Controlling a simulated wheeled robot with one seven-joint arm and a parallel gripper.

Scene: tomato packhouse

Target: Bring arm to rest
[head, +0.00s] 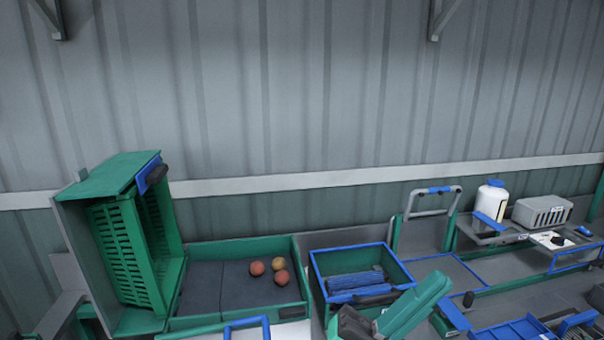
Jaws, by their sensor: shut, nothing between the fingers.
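I cannot make out my arm or my gripper in the head view. A tilted green piece with a dark rounded part beside it (415,305) stands at the bottom, right of centre. I cannot tell what it belongs to. Three round orange-red tomatoes (268,268) lie close together in a green-walled bay with a dark floor (205,285).
A green slatted crate (125,245) stands tipped on its side at left. A blue-rimmed green bin (345,255) holds ribbed blue items. At right are a white bottle (492,200), a grey vented box (542,211) and blue trays (515,330).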

